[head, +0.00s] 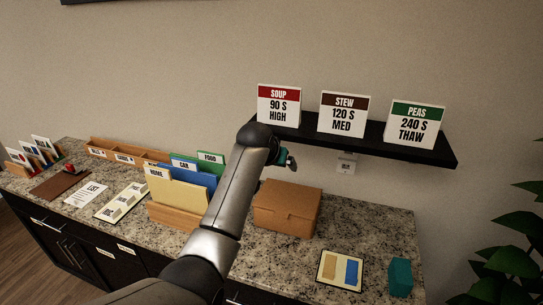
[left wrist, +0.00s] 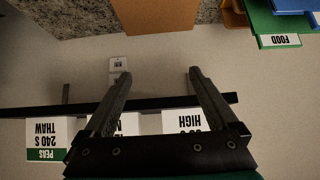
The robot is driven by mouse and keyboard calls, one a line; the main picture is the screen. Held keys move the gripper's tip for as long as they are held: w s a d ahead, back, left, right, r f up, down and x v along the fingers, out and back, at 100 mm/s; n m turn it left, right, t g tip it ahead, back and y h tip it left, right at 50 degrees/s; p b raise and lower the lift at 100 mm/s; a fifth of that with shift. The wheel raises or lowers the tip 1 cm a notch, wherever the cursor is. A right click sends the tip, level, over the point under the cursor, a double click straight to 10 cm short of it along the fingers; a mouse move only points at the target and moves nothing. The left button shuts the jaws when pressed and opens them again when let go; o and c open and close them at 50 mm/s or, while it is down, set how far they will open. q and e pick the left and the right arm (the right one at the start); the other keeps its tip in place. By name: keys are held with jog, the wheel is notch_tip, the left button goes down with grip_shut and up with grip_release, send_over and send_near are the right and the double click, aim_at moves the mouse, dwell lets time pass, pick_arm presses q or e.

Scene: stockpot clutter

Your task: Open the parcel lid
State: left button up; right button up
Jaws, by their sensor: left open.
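The parcel is a closed brown cardboard box (head: 284,217) on the granite counter in the head view, right of the file holder. Its lid (head: 290,196) lies flat on top. My left arm reaches up from the bottom, and my left gripper (head: 289,159) is above and behind the parcel, apart from it and partly hidden by my wrist. In the left wrist view, which is upside down, my left gripper (left wrist: 157,84) has its two fingers spread with nothing between them. Part of the parcel (left wrist: 155,16) shows at the top edge. My right gripper is not in view.
A black shelf (head: 375,140) with SOUP, STEW and PEAS cards is on the wall just right of my gripper. A file holder (head: 172,214) with coloured folders stands left of the parcel. A framed tray (head: 340,270) and teal block (head: 400,278) are at the right.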

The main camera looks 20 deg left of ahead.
pick_arm(q)
jog(key=v, duration=0.7)
jog(key=shift+r, duration=0.1)
